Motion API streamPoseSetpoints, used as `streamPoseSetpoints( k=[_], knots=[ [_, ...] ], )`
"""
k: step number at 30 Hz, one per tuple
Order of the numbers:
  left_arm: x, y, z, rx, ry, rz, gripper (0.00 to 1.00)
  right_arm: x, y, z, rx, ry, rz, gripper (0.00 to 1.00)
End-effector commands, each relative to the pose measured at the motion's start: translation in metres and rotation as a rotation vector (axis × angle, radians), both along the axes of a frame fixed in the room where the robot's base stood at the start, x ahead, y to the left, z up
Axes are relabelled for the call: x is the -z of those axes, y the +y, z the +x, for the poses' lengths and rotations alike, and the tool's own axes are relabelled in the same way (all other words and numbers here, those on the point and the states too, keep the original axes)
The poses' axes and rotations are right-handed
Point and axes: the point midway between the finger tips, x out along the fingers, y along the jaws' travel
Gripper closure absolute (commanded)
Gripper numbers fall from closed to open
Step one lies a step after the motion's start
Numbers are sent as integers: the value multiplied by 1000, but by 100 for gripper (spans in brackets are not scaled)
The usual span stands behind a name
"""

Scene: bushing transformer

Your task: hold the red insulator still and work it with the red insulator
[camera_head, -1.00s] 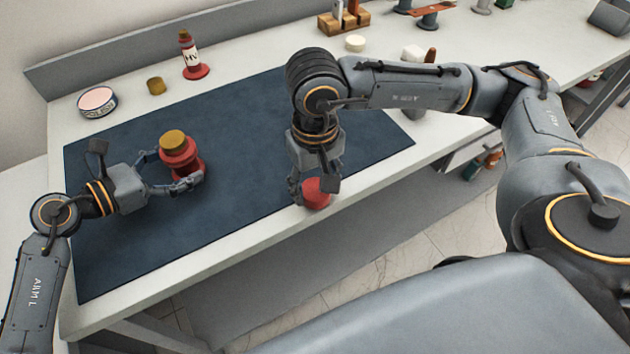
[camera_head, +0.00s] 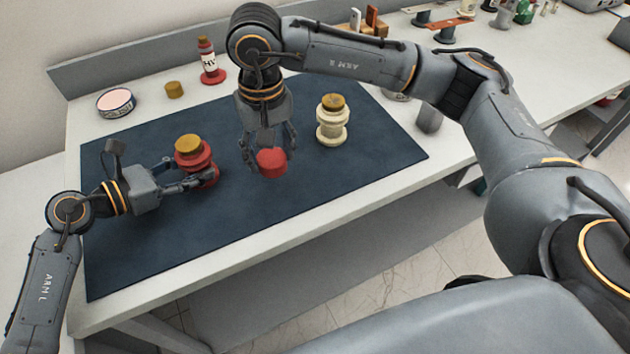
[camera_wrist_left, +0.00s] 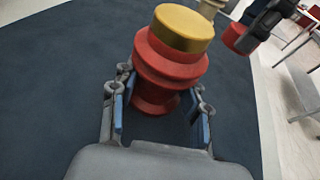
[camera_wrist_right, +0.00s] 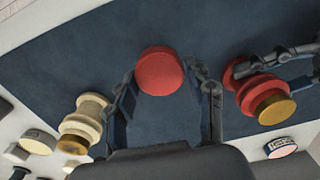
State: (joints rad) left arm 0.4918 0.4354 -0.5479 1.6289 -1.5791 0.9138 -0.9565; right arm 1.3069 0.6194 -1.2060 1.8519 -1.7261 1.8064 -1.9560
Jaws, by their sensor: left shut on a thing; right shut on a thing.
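A red ribbed insulator with a gold top (camera_head: 190,152) stands upright at the left of the dark mat. My left gripper (camera_head: 195,177) is shut around its lower part; in the left wrist view its red body (camera_wrist_left: 165,65) sits between the two fingers. My right gripper (camera_head: 268,158) points down over the mat, to the right of that insulator, shut on a red round piece (camera_head: 271,162). In the right wrist view this piece shows as a plain red disc (camera_wrist_right: 160,71) between the fingertips. The two red things are apart.
A cream insulator with a gold top (camera_head: 332,120) stands on the mat (camera_head: 240,210) to the right. Behind the mat are a round tin (camera_head: 116,102), a gold cap (camera_head: 174,90) and a red-based HV bottle (camera_head: 210,62). The mat's front part is clear.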

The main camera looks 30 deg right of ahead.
Motion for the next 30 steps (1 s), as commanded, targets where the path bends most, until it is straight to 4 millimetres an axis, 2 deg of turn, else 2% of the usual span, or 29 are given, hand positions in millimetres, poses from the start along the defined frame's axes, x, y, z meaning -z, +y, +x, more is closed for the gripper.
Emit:
streamPoseSetpoints(
  k=[1, 6, 12, 15, 21, 30],
  knots=[
    [0, 0, 0, -1, 0, 0, 72, -14, 18, 17, -4, -4, 4, 63],
    [0, 0, 1, -2, -1, 0, 72, -54, 67, 57, -8, -1, 1, 63],
    [0, 1, 1, -3, -1, 1, 72, -90, 110, 77, -12, 6, -10, 63],
    [0, 1, 1, -3, -1, 1, 72, -100, 121, 81, -12, 9, -15, 63],
    [0, 1, 1, -3, -1, 1, 72, -104, 128, 83, -13, 12, -18, 63],
    [0, 1, 1, -3, -1, 1, 72, -83, 128, 83, -13, 13, -17, 63]
  ],
)
